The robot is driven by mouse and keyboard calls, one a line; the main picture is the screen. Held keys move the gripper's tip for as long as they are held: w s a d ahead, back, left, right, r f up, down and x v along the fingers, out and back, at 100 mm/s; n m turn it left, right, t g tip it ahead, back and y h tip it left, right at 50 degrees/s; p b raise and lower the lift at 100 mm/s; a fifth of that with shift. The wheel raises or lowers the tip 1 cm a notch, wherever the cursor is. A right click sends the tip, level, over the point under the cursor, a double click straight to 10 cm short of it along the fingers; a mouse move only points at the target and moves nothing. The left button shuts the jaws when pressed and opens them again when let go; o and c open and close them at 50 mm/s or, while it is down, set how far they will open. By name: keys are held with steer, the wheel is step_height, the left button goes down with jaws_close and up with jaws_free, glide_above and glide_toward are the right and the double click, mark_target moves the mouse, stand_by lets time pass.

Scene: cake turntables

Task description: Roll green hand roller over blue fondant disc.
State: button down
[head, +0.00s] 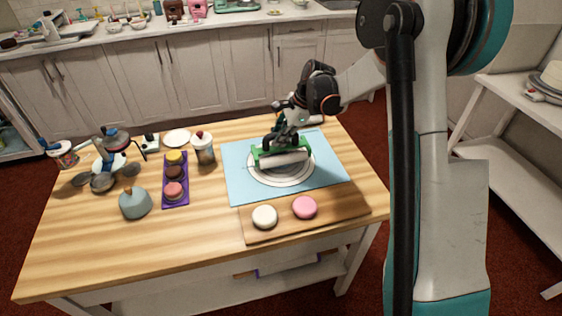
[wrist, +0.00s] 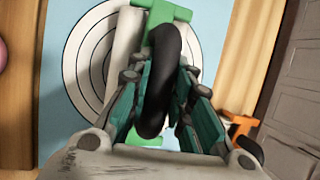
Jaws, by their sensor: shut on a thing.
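The green hand roller (head: 281,157) has a green frame, a white cylinder and a black handle; it also shows in the wrist view (wrist: 168,12). My gripper (head: 288,138) is above it, and its teal fingers (wrist: 160,88) are shut around the black handle. The roller is over a white disc with dark concentric rings (wrist: 82,62), on a light blue mat (head: 240,187). I cannot tell whether the cylinder touches the surface. I see no separate blue fondant disc; the roller and gripper cover part of the ringed area.
A wooden board (head: 335,209) with a white round cake (head: 264,217) and a pink one (head: 304,207) lies in front of the mat. Left are a purple tray (head: 176,202), a shaker jar (head: 203,150) and a grey-blue pot (head: 135,204). The table's front left is clear.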

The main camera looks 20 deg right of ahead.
steer(key=shift+f, duration=0.15)
steer(key=shift+w, duration=0.55)
steer(key=shift+s+d, duration=0.1)
steer(key=shift+s, duration=0.5)
steer(key=shift+s+f, duration=0.1)
steer(key=shift+s, duration=0.55)
steer(key=shift+w, duration=0.15)
